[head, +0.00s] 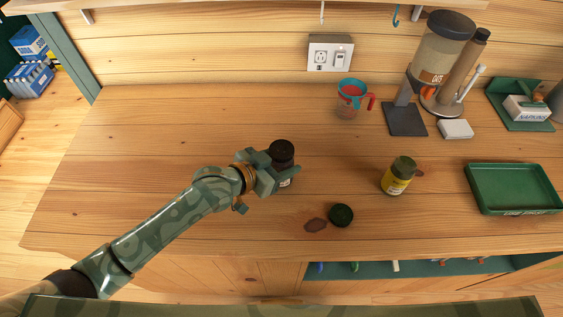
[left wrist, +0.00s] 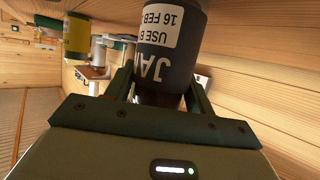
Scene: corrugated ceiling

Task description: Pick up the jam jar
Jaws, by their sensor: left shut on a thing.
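The jam jar (head: 281,153) is dark with a black lid and a white label, and it is in the middle of the wooden counter. In the left wrist view the jar (left wrist: 168,62) shows "JAM" lettering and a "use by" label. My left gripper (head: 279,177) is shut on the jar, with one finger on each side of it. I cannot tell whether the jar's base touches the counter. My right gripper is not in view.
Further right is a green tray (head: 515,188). A measuring cup (head: 349,99) and dispenser (head: 443,52) stand behind. The counter's left is clear.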

